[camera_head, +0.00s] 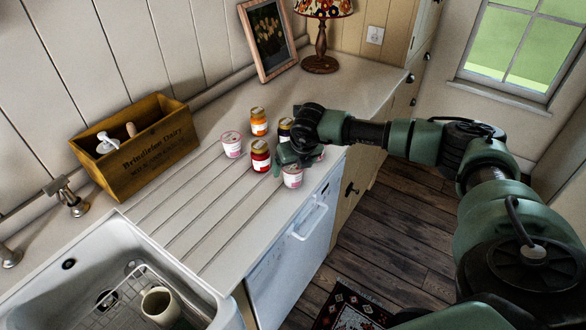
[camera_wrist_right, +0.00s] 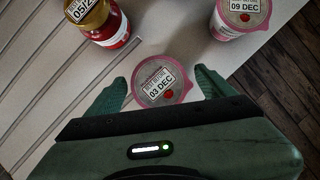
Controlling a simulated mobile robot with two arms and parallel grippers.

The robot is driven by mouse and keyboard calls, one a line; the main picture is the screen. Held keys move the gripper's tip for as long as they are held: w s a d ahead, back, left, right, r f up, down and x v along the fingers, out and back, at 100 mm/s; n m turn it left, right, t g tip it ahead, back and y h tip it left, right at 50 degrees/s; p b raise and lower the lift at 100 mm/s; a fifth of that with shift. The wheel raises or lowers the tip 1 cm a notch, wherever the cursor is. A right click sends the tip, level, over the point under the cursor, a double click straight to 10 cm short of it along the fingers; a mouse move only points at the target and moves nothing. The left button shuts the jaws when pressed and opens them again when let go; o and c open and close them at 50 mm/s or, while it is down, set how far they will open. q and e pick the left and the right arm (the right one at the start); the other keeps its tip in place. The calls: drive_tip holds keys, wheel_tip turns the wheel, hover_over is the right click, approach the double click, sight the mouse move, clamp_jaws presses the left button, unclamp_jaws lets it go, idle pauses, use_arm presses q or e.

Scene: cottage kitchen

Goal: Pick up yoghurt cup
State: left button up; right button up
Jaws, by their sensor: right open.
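The yoghurt cup with a pink-rimmed lid marked "03 DEC" (camera_wrist_right: 165,80) stands upright between my right gripper's (camera_wrist_right: 160,88) two green fingers in the right wrist view. The fingers are apart, one at each side of the cup. In the head view this appears to be the front cup (camera_head: 292,178), near the counter's front edge, with my right gripper (camera_head: 289,160) just above it and partly covering it. A second yoghurt cup marked "09 DEC" (camera_wrist_right: 240,15) stands at the upper right. A third yoghurt cup (camera_head: 231,145) stands farther left. My left gripper is not in view.
A red jar with a gold lid (camera_head: 260,157) stands close to the front cup. An orange jar (camera_head: 258,122) and a dark jar (camera_head: 285,129), partly hidden by my arm, stand behind. A wooden box (camera_head: 140,145) and sink (camera_head: 110,250) are left. The grooved drainer between is clear.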

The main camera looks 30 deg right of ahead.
drive_tip(key=shift+w+f, duration=0.2)
drive_tip(key=shift+f, duration=0.1)
drive_tip(key=c, duration=1.3)
drive_tip(key=shift+c, duration=1.2)
drive_tip(key=shift+r, duration=0.15)
